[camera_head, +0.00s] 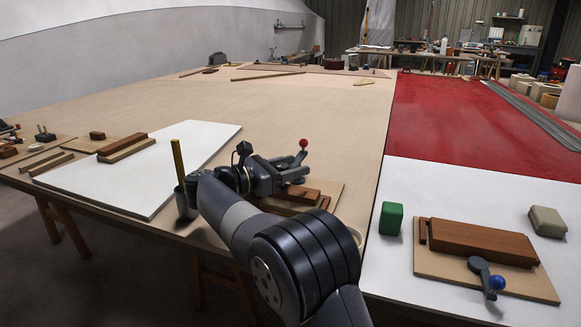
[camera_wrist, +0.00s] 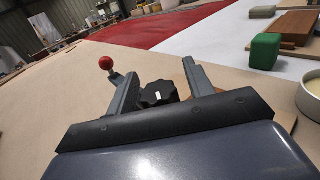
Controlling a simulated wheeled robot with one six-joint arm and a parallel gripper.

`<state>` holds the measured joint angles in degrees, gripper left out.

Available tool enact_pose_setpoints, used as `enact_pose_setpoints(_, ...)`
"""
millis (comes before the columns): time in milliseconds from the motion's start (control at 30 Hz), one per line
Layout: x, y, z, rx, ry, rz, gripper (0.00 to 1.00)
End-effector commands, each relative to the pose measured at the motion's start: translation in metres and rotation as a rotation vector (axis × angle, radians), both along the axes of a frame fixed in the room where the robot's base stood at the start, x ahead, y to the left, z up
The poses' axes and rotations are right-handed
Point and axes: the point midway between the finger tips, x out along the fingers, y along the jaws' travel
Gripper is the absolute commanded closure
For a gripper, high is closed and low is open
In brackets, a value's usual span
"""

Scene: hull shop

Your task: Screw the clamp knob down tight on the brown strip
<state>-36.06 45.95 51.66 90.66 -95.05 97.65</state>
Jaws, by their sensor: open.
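The black lobed clamp knob (camera_wrist: 158,94) shows in the wrist view between the two jaws of my gripper (camera_wrist: 161,69). The jaws are open on either side of it; I cannot tell whether either touches it. In the head view my gripper (camera_head: 297,172) is over a small board (camera_head: 334,188) near the table's front edge. A brown strip (camera_head: 298,194) lies on that board, partly hidden by my arm. The knob cannot be made out in the head view. A red ball (camera_head: 303,143) on a short lever stands just beyond the jaws, and left of them in the wrist view (camera_wrist: 106,63).
To the right are a green block (camera_head: 391,218), a brown block (camera_head: 482,242) on a board with a blue-ball lever (camera_head: 496,283), and a beige block (camera_head: 547,222). A bowl (camera_wrist: 311,97) is near my gripper's right. A cup with a stick (camera_head: 178,165) stands left of my arm.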

Motion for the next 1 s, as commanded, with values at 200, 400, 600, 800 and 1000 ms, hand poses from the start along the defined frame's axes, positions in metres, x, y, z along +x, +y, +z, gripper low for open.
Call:
enact_pose_setpoints(200,-0.008,0.014,0.001,-0.001,0.001,0.003,0.50)
enact_pose_setpoints(400,-0.028,0.049,0.002,-0.001,0.001,0.004,0.50)
enact_pose_setpoints(600,-0.046,0.079,0.001,0.000,0.000,0.002,0.50)
enact_pose_setpoints(800,-0.055,0.092,0.000,-0.001,0.001,0.000,0.50)
enact_pose_setpoints(1000,-0.055,0.093,0.000,0.000,0.000,-0.001,0.50)
